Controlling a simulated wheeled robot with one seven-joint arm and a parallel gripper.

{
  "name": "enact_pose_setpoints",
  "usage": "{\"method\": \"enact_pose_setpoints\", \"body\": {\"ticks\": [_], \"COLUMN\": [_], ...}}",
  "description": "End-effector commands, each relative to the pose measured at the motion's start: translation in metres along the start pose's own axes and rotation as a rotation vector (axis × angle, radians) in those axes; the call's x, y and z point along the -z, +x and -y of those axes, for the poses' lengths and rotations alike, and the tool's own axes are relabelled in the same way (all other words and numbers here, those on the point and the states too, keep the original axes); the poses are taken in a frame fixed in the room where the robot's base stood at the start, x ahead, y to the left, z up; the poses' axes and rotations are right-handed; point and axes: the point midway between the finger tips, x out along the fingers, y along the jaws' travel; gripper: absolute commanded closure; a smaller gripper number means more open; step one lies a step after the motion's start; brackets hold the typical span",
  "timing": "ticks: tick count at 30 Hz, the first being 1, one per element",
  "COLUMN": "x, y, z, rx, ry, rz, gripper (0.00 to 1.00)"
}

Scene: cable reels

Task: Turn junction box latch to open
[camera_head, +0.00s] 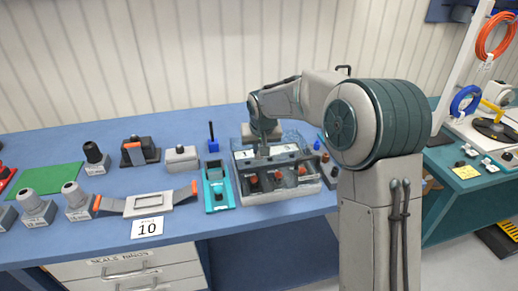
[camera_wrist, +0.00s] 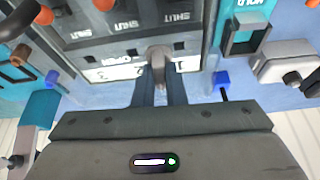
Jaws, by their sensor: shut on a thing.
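The junction box (camera_head: 290,196) is a grey box on the blue bench, with red-orange knobs along its front and a clear bluish part at the back. A grey latch (camera_wrist: 159,56) sticks up at this strip, beside the word OPEN. My gripper (camera_wrist: 160,78) is shut on the latch, its dark fingers on either side of it. In the head view my gripper (camera_head: 262,152) reaches down over the box; the latch is hard to make out there.
A teal tray-like fixture (camera_head: 218,188) stands just left of the box. A teal bench with cable reels (camera_head: 488,128) is at right.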

Motion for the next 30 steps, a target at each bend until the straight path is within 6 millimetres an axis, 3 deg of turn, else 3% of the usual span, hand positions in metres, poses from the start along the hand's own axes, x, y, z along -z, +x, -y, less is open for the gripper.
{"method": "enact_pose_setpoints", "body": {"ticks": [30], "x": [0.0035], "y": [-0.0001], "z": [0.0066], "rx": [-0.346], "ry": [0.833], "rz": [-0.003], "gripper": [1.0]}}
